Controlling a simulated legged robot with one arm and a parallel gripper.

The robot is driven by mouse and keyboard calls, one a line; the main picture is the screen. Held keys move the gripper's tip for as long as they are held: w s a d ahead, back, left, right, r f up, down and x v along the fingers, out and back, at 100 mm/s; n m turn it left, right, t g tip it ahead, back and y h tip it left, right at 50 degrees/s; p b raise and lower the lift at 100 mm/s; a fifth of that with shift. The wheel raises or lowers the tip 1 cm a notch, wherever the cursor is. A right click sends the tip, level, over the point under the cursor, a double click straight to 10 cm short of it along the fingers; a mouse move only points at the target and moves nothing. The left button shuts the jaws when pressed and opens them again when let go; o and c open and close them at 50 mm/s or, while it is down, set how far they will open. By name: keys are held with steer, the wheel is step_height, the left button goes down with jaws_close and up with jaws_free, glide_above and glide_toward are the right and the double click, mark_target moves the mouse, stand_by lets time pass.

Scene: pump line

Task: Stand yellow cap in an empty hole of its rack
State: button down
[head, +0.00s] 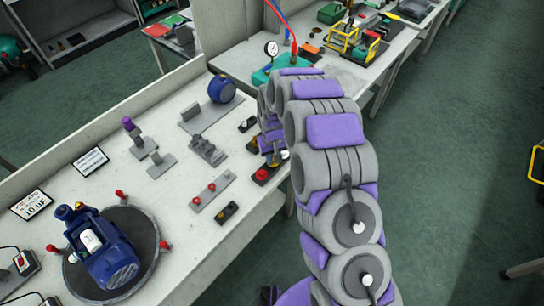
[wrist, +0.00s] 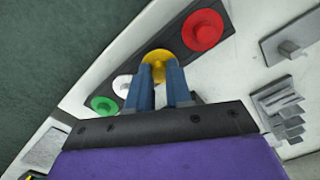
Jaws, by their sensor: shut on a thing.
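The yellow cap (wrist: 157,58) is between the fingertips of my gripper (wrist: 166,72) in the wrist view, and the blue fingers are shut on it. It is over or in the dark rack (wrist: 178,42); I cannot tell whether it is seated or held just above. A red cap (wrist: 203,30) is on the rack to its right, and a white cap (wrist: 121,84) and a green cap (wrist: 104,104) are to its left. My fingers hide part of the rack. In the head view, the rack lies under my gripper near the bench edge, with the red cap (head: 262,174) showing.
Grey stepped blocks (head: 207,150) stand left of the rack on the pale bench (head: 150,200). A strip with red knobs (head: 211,190) and a small black block (head: 227,212) lie nearer. A blue pump (head: 100,250) sits on a round turntable. Bare floor lies past the bench edge.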

steer(key=shift+a, duration=0.1)
steer(key=shift+d, duration=0.35)
steer(key=shift+a, duration=0.15)
stand_by(0.3)
steer(key=shift+a+r, duration=0.1)
steer(key=shift+r, duration=0.1)
steer(key=shift+r+p, duration=0.85)
steer(key=shift+r, duration=0.9)
